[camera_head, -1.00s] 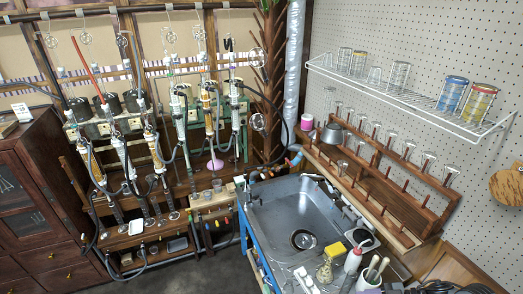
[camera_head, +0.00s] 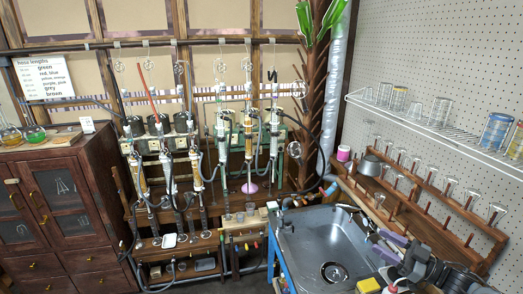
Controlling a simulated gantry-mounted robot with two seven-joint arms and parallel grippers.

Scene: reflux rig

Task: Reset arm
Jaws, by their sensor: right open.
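My right gripper (camera_head: 386,244) comes in from the bottom right corner, over the right edge of the metal sink (camera_head: 318,238). Its purple-grey fingers are apart, and I see nothing held between them. My dark right arm behind it hides part of the counter beside the sink. My left gripper is not in view.
A yellow sponge (camera_head: 369,286) lies by the sink's front edge. A wooden drying rack (camera_head: 425,200) with glassware stands right of the sink, below a white wire shelf (camera_head: 430,127). The glass reflux rig (camera_head: 200,160) stands left.

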